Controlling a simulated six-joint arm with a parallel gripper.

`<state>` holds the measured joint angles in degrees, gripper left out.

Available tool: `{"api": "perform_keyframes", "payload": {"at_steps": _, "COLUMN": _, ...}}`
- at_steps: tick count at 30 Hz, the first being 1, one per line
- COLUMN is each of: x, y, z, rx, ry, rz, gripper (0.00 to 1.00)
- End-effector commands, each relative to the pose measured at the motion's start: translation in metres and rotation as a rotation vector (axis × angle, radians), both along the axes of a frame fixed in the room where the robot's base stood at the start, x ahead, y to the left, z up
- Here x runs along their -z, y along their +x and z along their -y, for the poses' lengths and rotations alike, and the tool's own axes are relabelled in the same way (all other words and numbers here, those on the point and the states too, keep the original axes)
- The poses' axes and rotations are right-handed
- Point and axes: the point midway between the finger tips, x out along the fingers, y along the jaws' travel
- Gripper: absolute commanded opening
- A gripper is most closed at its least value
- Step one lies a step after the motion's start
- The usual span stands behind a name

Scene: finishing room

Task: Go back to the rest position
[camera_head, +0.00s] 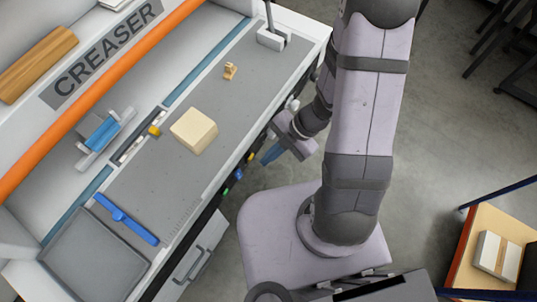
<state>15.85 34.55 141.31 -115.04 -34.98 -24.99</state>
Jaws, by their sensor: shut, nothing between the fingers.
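My gripper (274,152) shows in the head view beside the front edge of the creaser machine (108,38), at the picture's centre. It is shut and empty, and points down and left. My upper arm stands in front of part of my forearm and hides it. The gripper looks apart from the machine, but its exact distance from the front panel is hard to tell.
On the machine's grey bed (225,110) are a cream block (194,130), a small tan piece (230,71) and a blue bar (126,219). A wooden table (480,240) with a banded paper stack (497,256) stands lower right. Floor on the right is mostly clear.

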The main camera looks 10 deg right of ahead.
Motion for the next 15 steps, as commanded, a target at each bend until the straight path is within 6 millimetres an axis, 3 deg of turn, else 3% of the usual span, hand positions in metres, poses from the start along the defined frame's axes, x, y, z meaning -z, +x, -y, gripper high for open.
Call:
{"api": "perform_keyframes", "payload": {"at_steps": 13, "x": 0.0004, "y": 0.0002, "z": 0.0000, "rx": 0.016, "ry": -0.001, "rz": -0.010, "gripper": 0.00}}
{"api": "perform_keyframes", "payload": {"at_steps": 15, "x": 0.0052, "y": 0.0017, "z": 0.0076, "rx": 0.047, "ry": -0.038, "rz": -0.021, "gripper": 0.00}}
